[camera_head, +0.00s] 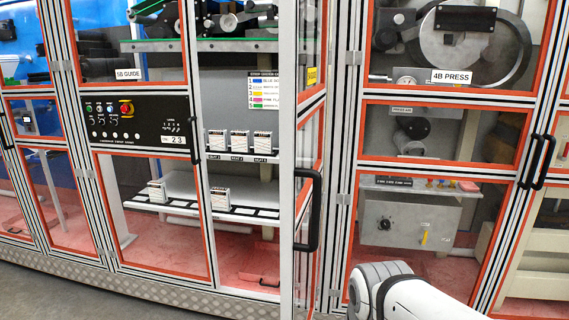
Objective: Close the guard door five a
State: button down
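A guard door (302,128) with a pale metal frame and red-orange edging stands open, swung out toward me and seen nearly edge-on. I cannot read a 5A label on it; a small yellow label (312,76) sits on its upper pane. Its black D-shaped handle (317,212) is on the near upright. The open bay (240,185) shows to the left of the door. A white and grey part of my arm (400,292) rises at the bottom, right of the door and apart from the handle in the picture. My gripper's fingers are not in view.
The closed panel labelled 5B GUIDE (130,74) is left of the bay, with a black control panel (138,122). The closed panel labelled 4B PRESS (452,77) is right, with black handles (544,162) at its edge. Grey floor (50,295) is clear at lower left.

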aim_at(301, 216)
jog(key=i, duration=0.1)
jog(key=k, duration=1.15)
jog(key=z, duration=0.65)
jog(key=i, duration=1.6)
jog(key=u, duration=0.75)
